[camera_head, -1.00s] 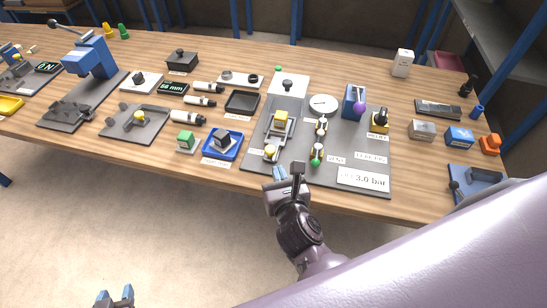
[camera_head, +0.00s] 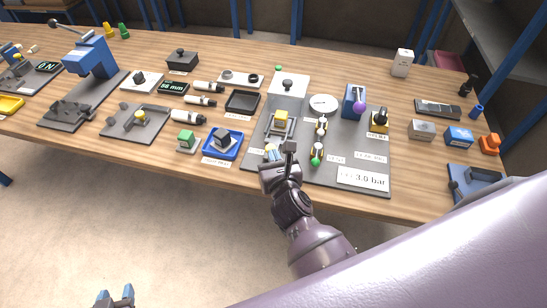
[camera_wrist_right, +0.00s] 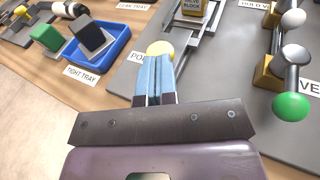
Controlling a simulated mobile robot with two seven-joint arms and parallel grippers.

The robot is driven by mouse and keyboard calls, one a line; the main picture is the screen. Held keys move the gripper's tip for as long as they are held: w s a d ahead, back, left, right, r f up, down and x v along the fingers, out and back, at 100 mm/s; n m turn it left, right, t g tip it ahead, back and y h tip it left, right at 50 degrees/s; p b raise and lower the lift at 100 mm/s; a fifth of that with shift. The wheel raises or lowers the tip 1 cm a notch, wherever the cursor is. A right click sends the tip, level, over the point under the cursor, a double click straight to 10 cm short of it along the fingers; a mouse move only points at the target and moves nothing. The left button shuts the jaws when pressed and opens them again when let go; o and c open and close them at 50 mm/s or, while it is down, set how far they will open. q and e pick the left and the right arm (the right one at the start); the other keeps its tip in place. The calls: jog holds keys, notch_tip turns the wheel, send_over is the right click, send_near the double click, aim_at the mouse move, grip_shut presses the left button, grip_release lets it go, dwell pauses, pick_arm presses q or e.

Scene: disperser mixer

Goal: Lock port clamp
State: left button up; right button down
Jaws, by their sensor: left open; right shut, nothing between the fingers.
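On the grey panel (camera_head: 350,170), a yellow round knob (camera_wrist_right: 160,48) stands beside a label starting "PO"; I take it to be part of the port clamp. The knob is partly hidden behind my right fingers in the right wrist view. My right gripper (camera_head: 272,154) is shut and empty, its fingertips (camera_wrist_right: 155,62) right at the knob's near side; I cannot tell whether they touch. Behind it, a yellow-topped valve block (camera_head: 281,117) sits in a metal frame. My left gripper (camera_head: 115,296) is open and empty, low at the bottom left, away from the table.
A green-ended valve handle (camera_wrist_right: 290,106) stands close to the right of my right gripper. A blue tray (camera_head: 237,151) with a dark block lies to the left. A pressure display (camera_head: 362,179) reads 3.0 bar at the panel's front right. Other fixtures crowd the table.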

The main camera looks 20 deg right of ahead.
aim_at(278, 145)
jog(key=w+d, duration=0.1)
jog(key=w+d+p, duration=0.1)
jog(key=w, duration=0.1)
jog(key=shift+r, duration=0.15)
jog(key=shift+w+d, duration=0.15)
pick_arm(q)
jog(key=shift+r, duration=0.85)
pick_arm(e)
jog(key=shift+r, duration=0.1)
